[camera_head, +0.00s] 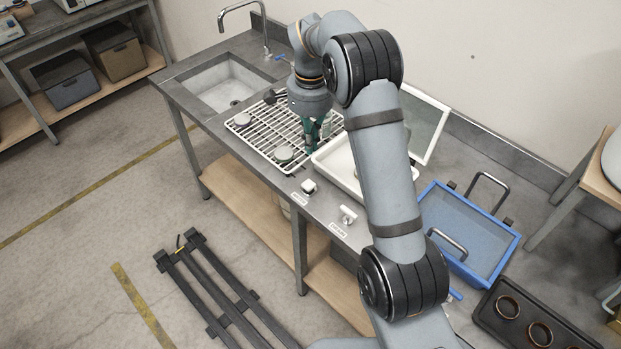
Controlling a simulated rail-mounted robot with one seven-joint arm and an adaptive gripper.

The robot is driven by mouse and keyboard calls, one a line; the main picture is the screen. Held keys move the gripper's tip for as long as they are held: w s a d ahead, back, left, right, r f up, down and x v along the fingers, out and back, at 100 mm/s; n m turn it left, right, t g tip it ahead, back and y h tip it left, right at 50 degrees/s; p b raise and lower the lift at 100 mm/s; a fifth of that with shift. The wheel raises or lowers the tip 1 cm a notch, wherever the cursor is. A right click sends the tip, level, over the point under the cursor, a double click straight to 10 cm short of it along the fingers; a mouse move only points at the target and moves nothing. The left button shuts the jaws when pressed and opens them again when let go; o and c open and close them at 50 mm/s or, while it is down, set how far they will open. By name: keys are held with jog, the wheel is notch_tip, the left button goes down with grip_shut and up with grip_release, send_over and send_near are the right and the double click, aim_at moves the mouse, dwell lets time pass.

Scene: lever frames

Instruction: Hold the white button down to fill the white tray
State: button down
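The white tray (322,160) sits on the grey bench, partly hidden behind my arm. A small white button-like piece (309,186) stands on the bench's front edge above a label. A second white fitting (348,214), shaped like a knob or lever, is to its right with its own label. I cannot read either label. My gripper (311,147) points down by the tray's left end, over the right edge of the wire rack, apart from both white fittings. Its fingers are small and partly hidden, so its opening is unclear.
The white wire rack (258,133) holds several round grey pieces. A sink (226,86) with a tap is at the left. A framed panel (437,124) stands behind the tray. A blue-rimmed basket (500,253) is at the right. The bench front near the fittings is clear.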

aim_at(311, 186)
notch_tip(311, 186, down, 14)
jog(key=p, duration=0.4)
dwell(0.3)
jog(key=shift+f, duration=0.15)
